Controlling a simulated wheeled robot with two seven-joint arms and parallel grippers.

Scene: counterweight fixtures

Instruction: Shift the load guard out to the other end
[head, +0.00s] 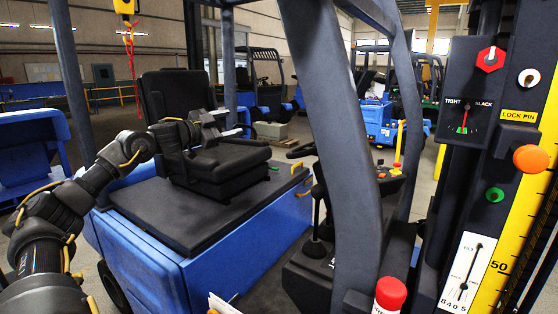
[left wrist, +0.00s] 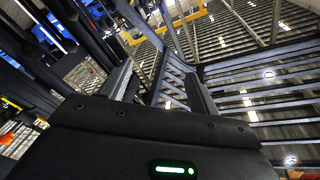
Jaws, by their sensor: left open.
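I cannot pick out the load guard with certainty in either view. My left gripper (head: 232,122) is in front of the black seat (head: 192,100) of the blue forklift in the head view, with its arm coming from the left. In the left wrist view the left gripper (left wrist: 162,88) shows two separated fingers with nothing held between them. A dark slatted frame (left wrist: 175,82) shows beyond the fingers; I cannot tell what it belongs to. My right gripper is in neither view.
A dark post (head: 345,130) crosses the middle of the head view. At right a mast panel carries a tight/slack gauge (head: 465,117), an orange knob (head: 531,158) and a yellow scale (head: 510,240). A red knob (head: 390,293) stands at the bottom. Other forklifts stand behind.

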